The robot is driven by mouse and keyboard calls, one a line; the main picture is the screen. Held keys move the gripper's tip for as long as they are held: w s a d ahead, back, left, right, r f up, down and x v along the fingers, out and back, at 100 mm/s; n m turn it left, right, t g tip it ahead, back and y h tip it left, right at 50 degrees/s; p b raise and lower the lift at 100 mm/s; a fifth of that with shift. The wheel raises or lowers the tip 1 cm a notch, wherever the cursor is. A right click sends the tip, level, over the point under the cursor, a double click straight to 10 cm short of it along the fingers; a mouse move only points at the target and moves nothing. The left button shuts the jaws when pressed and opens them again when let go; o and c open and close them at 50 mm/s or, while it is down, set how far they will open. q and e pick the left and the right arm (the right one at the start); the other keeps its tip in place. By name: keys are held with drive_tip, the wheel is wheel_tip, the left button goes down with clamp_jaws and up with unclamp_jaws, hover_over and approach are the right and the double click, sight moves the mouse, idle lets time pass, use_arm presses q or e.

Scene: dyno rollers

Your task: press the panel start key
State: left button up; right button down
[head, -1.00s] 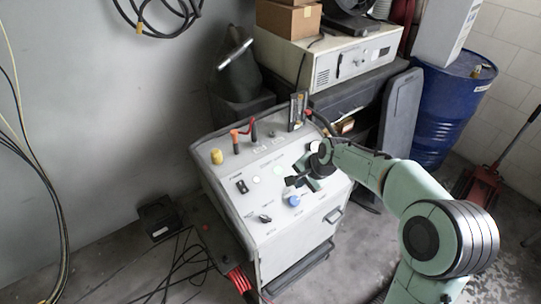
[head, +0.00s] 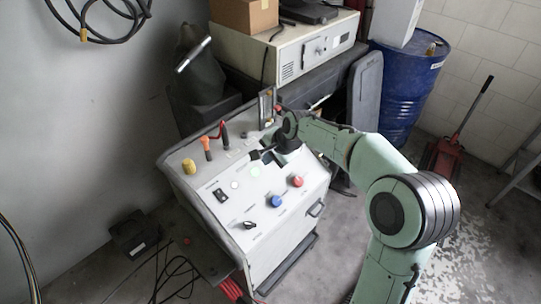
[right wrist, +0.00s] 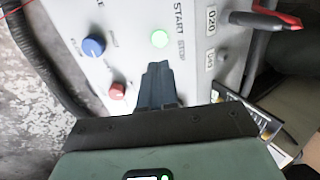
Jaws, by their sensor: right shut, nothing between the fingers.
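The grey control panel (head: 212,180) slopes up on a cabinet in the head view. It carries two pale, lit round keys, one on the right (head: 253,170) and one on the left (head: 234,185). In the right wrist view one green lit key (right wrist: 160,38) shows beside the printed words START and STOP; I cannot tell which word belongs to it. My right gripper (head: 257,154) is shut and empty above the panel, just behind the right lit key. Its dark fingertips (right wrist: 157,66) appear below the green key in the wrist view. My left gripper is not in view.
A blue knob (head: 275,202) and a red knob (head: 298,181) stand on the panel's front part. A yellow knob (head: 189,166) and upright plugs with leads (head: 206,146) line the back. A blue drum (head: 408,90) and a red jack (head: 446,155) are at right.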

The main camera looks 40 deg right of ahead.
sight(255, 171)
drive_tip(key=x, duration=0.9)
drive_tip(key=shift+f, duration=0.1)
drive_tip(key=shift+w+f, duration=0.1)
